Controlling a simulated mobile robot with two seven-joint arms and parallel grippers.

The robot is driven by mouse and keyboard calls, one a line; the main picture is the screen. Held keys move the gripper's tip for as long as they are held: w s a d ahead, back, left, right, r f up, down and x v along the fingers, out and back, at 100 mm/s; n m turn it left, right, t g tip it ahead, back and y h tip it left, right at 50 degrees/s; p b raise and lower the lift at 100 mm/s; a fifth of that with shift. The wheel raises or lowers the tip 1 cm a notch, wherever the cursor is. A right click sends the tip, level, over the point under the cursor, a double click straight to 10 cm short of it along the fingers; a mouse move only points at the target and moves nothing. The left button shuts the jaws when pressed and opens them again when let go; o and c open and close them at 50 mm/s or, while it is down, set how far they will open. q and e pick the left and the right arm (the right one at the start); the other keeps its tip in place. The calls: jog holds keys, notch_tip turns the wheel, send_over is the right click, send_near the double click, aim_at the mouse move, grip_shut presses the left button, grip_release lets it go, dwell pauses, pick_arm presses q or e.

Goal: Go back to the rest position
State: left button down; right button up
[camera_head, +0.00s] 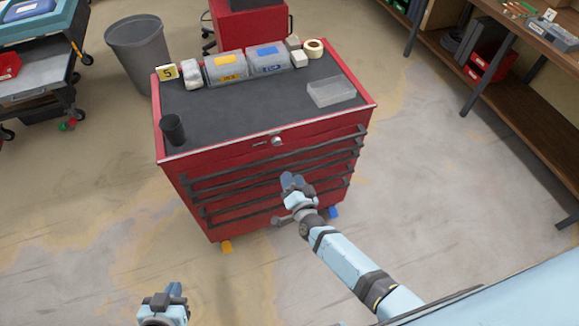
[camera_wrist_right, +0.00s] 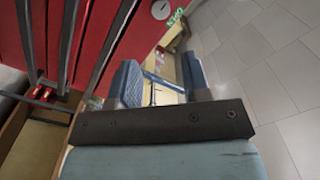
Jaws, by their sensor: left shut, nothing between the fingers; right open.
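My right gripper (camera_head: 292,182) is in front of the drawers of the red tool cabinet (camera_head: 222,228) in the head view. Its fingers stand apart in the right wrist view (camera_wrist_right: 161,82) with nothing between them. Whether it touches the cabinet front cannot be told. My left gripper (camera_head: 173,291) is at the bottom edge of the head view, over the floor, shut and empty. Most of my left arm is out of view.
On the cabinet's dark top are two labelled bins (camera_head: 227,68) (camera_head: 269,58), a clear box (camera_head: 331,92), a black cup (camera_head: 173,129) and a tape roll (camera_head: 313,48). A grey bin (camera_head: 138,48) and a wooden shelf (camera_head: 515,90) flank it. Floor in front is clear.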

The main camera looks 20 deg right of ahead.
jog(key=s+d+r+n+g, duration=0.1)
jog(key=s+n+g, duration=0.1)
jog(key=s, duration=0.6)
jog(key=s+d+r+n+g+y, duration=0.1)
jog(key=s+r+n+g, duration=0.1)
jog(key=s+n, duration=0.3)
jog(key=s+d+r+n+g+y, duration=0.1)
jog(key=s+d+n+g, duration=0.1)
jog(key=s, duration=0.9)
jog(key=shift+r+n+g, duration=0.25)
jog(key=shift+n+g, duration=0.25)
jog(key=shift+n, duration=0.7)
